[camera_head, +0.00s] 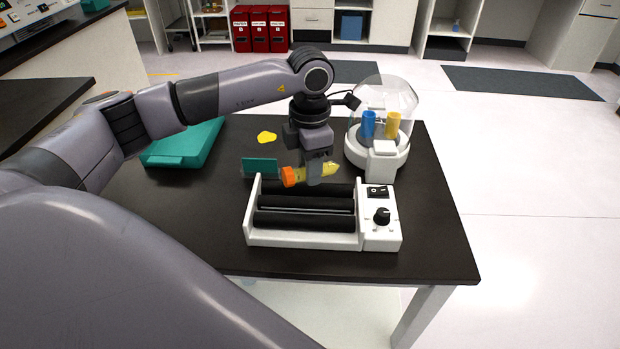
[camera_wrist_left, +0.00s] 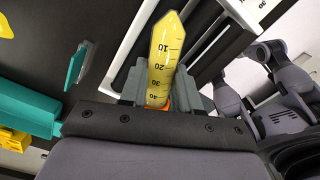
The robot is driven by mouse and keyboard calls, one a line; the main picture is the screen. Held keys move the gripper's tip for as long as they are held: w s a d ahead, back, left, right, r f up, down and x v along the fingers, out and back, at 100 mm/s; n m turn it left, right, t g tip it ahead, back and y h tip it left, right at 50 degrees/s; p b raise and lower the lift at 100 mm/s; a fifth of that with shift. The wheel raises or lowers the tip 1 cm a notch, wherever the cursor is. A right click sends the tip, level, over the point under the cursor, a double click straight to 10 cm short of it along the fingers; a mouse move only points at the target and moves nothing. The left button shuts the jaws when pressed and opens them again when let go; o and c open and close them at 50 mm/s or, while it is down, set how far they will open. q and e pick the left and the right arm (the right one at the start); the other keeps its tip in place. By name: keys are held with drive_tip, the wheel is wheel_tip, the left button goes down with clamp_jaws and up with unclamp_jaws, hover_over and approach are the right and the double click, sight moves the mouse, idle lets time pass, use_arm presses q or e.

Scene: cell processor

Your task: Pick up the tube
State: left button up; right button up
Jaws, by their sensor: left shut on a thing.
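The tube (camera_head: 327,172) is a yellow conical tube with an orange cap (camera_head: 289,177) and a printed scale. It is level, above the back edge of the white roller device (camera_head: 300,239). My left gripper (camera_head: 315,180) comes down from above and is shut around the tube's body. In the left wrist view, the tube (camera_wrist_left: 163,60) points its tapered tip away from the gripper (camera_wrist_left: 160,92). Its cap is mostly hidden there behind the gripper. My right gripper is not in view.
A domed centrifuge (camera_head: 378,150) holding a blue and a yellow tube stands right behind the roller device. A teal case (camera_head: 182,146) lies at the back left, with a small teal piece (camera_head: 261,166) and a yellow piece (camera_head: 267,137) nearby. The dark table (camera_head: 440,245) is clear at the right front.

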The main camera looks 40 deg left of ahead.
use_arm(q)
wheel_tip(320, 180, up, 16)
idle(0.3)
